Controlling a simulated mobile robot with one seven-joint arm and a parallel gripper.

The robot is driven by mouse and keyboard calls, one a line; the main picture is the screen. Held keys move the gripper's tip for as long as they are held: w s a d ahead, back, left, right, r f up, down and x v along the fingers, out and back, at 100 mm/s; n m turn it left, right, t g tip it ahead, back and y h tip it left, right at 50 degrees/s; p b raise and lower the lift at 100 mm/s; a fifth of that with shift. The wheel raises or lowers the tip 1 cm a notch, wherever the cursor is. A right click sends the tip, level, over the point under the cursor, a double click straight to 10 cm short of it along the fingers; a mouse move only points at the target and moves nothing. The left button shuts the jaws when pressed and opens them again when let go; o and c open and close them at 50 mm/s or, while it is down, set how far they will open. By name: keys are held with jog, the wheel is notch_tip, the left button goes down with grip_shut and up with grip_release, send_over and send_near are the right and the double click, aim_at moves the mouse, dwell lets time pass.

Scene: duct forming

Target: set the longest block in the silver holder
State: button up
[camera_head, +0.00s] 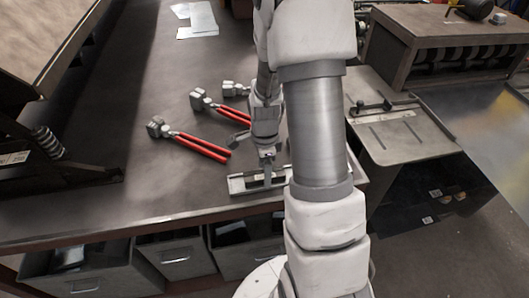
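A low silver holder (240,185) lies near the front edge of the dark workbench. My gripper (267,165) points down right at the holder, in front of its middle part in the picture. My arm hides the holder's right end and much of the area behind it. A small pale piece shows at the fingertips, but I cannot tell whether it is a block or part of the holder. The fingers are too small to tell whether they are open or shut. No block can be made out clearly.
Several red-handled tools (203,146) with grey heads lie left of and behind my gripper. A dark angled machine (50,150) stands at the left. Papers (200,20) lie at the back. Grey bins (175,258) sit under the bench. The bench left of the holder is clear.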

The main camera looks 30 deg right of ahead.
notch_tip(320, 180, up, 17)
jog(key=p, duration=0.1)
jog(key=s+a+r+n+t, duration=0.2)
jog(key=s+a+r+n, duration=0.3)
jog(key=n, duration=0.5)
jog(key=s+a+r+n+t, duration=0.3)
jog(key=s+a+r+n, duration=0.3)
jog(key=s+n, duration=0.3)
jog(key=shift+r+n+t, duration=0.3)
jog(key=shift+r+n, duration=0.35)
jog(key=shift+n, duration=0.45)
